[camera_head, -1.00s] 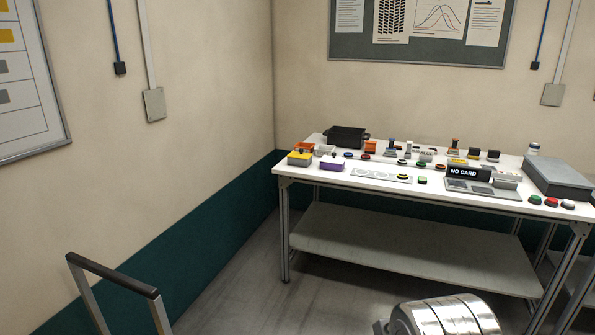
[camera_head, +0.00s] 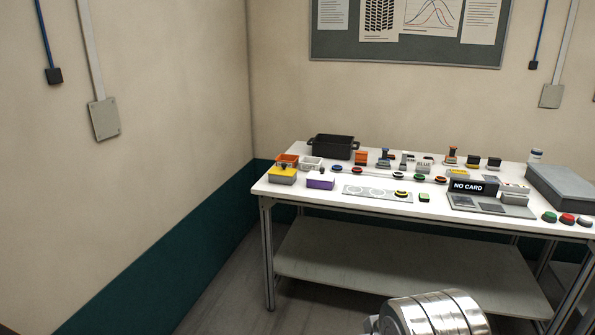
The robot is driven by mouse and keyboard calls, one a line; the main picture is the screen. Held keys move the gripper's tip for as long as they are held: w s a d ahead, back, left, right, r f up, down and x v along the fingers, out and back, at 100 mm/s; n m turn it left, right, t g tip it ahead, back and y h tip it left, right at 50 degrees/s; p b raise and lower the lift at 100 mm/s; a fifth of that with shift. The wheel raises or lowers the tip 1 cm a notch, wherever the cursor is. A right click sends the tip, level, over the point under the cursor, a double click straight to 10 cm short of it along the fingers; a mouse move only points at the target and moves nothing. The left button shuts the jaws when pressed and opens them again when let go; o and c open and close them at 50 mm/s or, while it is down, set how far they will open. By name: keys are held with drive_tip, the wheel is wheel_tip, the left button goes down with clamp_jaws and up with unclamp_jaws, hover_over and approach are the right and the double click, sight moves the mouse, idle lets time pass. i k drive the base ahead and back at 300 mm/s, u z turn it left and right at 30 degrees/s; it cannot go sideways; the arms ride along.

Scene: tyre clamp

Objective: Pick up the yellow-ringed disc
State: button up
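A small dark disc with a yellow ring (camera_head: 401,194) sits at the right end of a flat pale grey plate (camera_head: 359,192). The plate has round marked spots and lies near the front edge of the white table (camera_head: 330,206). The disc is small in this view, so its details are hard to make out. A shiny banded metal cylinder at the bottom of the view looks like part of my arm. My gripper and its fingers do not show.
A "NO CARD" display (camera_head: 474,186) stands further right. Left are a purple block (camera_head: 320,183), a yellow-topped box (camera_head: 282,176) and a black bin (camera_head: 333,147). Several discs and stamps stand behind. A grey case (camera_head: 563,186) is far right.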

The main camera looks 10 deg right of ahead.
sight(399, 192)
drive_tip(key=z, duration=0.15)
drive_tip(key=i, duration=2.15)
drive_tip(key=z, duration=0.15)
